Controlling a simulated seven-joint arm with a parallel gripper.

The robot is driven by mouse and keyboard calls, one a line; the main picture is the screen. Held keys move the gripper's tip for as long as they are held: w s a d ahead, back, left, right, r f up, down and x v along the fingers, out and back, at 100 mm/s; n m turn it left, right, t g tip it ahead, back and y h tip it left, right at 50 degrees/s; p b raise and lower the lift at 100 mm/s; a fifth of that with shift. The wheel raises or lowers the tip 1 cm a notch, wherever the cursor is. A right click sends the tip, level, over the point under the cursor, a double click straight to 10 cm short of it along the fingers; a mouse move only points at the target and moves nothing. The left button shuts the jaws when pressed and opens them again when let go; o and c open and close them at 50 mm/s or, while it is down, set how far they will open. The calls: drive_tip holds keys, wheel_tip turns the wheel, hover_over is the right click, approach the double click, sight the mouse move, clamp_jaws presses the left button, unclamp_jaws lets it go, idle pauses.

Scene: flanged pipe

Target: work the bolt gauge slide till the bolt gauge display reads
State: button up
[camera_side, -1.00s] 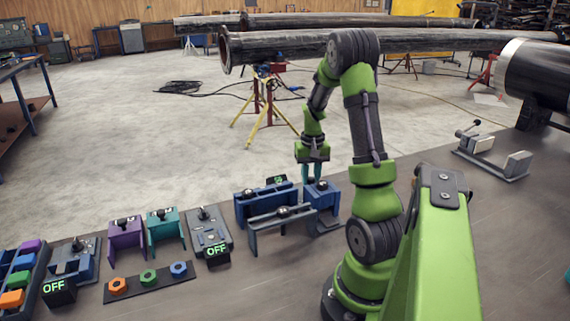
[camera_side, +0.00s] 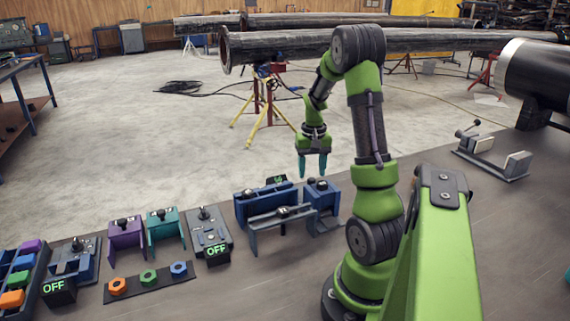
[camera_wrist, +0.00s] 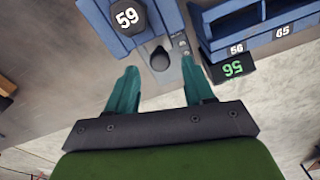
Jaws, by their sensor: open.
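My gripper (camera_side: 312,174) hangs above the blue stands in the side view, its teal fingers apart and empty. In the wrist view my gripper (camera_wrist: 162,88) is open, with a dark knob (camera_wrist: 159,58) ahead of and between its fingertips, not touching them. The knob, apparently the gauge slide, sits on a grey strip beside a blue block. A black display (camera_wrist: 232,68) beside it shows lit green digits that look upside down, perhaps 56. The display also shows in the side view (camera_side: 277,180), too small to read. Blue stands mostly hide the slide there.
Blue stands (camera_side: 262,222) crowd the space below my gripper. To the left are a grey switch box (camera_side: 208,231) with an OFF display, purple (camera_side: 126,236) and teal (camera_side: 165,228) holders, and a strip with coloured nuts (camera_side: 150,283). A grey clamp (camera_side: 492,160) lies at right.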

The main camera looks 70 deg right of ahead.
wheel_tip(320, 180, up, 14)
idle(0.3)
drive_tip(key=w+a+n+t, duration=0.1)
drive_tip(key=w+a+t, duration=0.15)
drive_tip(key=a, duration=0.65)
drive_tip(key=w+a+n+t, duration=0.15)
drive_tip(key=w+a, duration=0.25)
drive_tip(key=a, duration=0.4)
drive_tip(key=s+a+n+t+y, duration=0.1)
drive_tip(key=s+a+n, duration=0.1)
drive_tip(key=a, duration=0.7)
drive_tip(key=s+a+n+t+y, duration=0.1)
drive_tip(key=s+a+n+t, duration=0.1)
drive_tip(key=a, duration=0.7)
drive_tip(key=shift+a+r+n, duration=0.35)
drive_tip(key=shift+n, duration=0.4)
drive_tip(key=shift+o, duration=0.2)
